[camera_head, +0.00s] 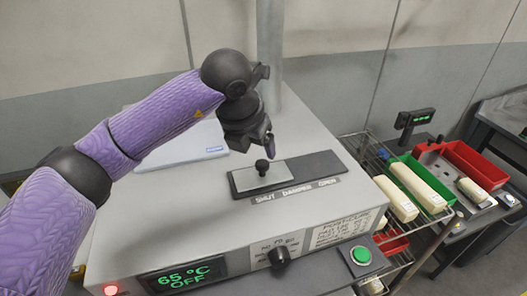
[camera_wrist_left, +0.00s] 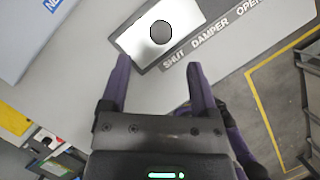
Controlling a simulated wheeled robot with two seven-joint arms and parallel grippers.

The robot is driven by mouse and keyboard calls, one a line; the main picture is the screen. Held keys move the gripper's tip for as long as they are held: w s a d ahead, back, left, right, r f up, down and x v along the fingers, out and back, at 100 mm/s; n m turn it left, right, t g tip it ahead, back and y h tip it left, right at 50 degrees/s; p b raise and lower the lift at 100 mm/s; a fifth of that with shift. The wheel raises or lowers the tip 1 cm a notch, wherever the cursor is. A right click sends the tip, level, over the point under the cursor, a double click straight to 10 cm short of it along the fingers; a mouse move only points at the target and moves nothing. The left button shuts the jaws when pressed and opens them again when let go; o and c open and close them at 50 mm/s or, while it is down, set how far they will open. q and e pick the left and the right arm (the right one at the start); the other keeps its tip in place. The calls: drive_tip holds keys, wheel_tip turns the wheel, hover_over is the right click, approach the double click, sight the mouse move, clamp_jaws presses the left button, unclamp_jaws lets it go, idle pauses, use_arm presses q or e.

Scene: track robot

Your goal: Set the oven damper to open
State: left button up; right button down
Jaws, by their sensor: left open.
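The damper is a dark slide track (camera_head: 318,163) on top of the grey oven (camera_head: 200,215), above the label SHUT DAMPER OPEN (camera_head: 296,190). Its silver plate (camera_head: 240,181) with a round black knob (camera_head: 262,167) sits toward the SHUT end. My left gripper (camera_head: 269,148) is just above and behind the knob in the head view. In the left wrist view the open left gripper (camera_wrist_left: 157,72) has nothing between its fingers, and the knob (camera_wrist_left: 160,32) shows ahead, beyond the tips and apart from them.
A white-blue flat box (camera_head: 185,145) lies on the oven top left of the track.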

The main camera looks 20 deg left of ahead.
sight(262, 163)
use_arm(q)
drive_tip(key=p+x, duration=0.1)
drive_tip(key=x, duration=0.5)
drive_tip(key=shift+f, duration=0.2)
drive_tip(key=shift+w, duration=0.1)
clamp_jaws()
drive_tip(key=shift+d+r, duration=0.1)
idle(0.8)
